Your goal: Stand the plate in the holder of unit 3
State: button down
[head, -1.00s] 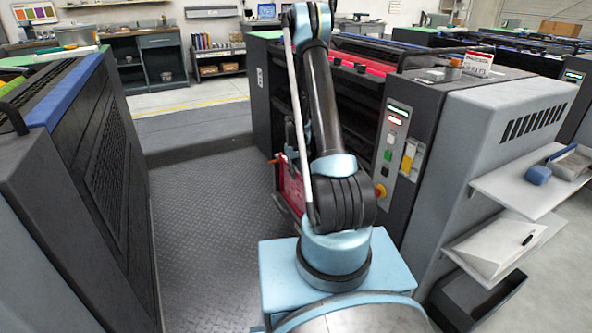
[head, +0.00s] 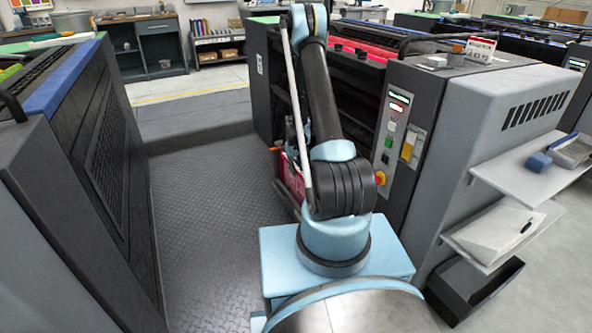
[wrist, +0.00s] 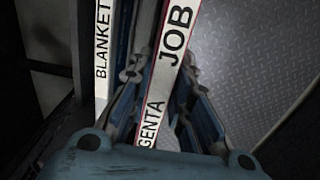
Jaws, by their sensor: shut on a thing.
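In the wrist view my gripper (wrist: 160,78) has its two blue fingers on either side of a white strip lettered "GENTA" and "JOB", the labelled edge of the plate (wrist: 176,38). The gripper is shut on it. A second white strip lettered "BLANKET" (wrist: 103,55) runs beside it on the left, outside the fingers. In the head view my arm hides most of the gripper. A magenta panel (head: 293,178) shows low beside the press unit (head: 410,150), left of my arm; I cannot tell whether it is the plate or part of the holder.
A dark press cabinet (head: 95,190) stands on the left, with a tread-plate aisle (head: 205,220) between it and the unit. Grey shelves (head: 490,235) stick out at the right, with a dark bin (head: 470,290) below.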

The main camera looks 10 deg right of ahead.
jog(key=shift+f, duration=0.35)
dwell(0.7)
jog(key=c, duration=1.4)
grip_release()
jog(key=shift+o, duration=0.2)
jog(key=shift+r, duration=0.1)
notch_tip(320, 180, up, 12)
jog(key=shift+a+f, duration=0.15)
jog(key=shift+f, duration=0.05)
jog(key=shift+r, duration=0.15)
notch_tip(320, 180, up, 5)
jog(key=shift+f, duration=0.15)
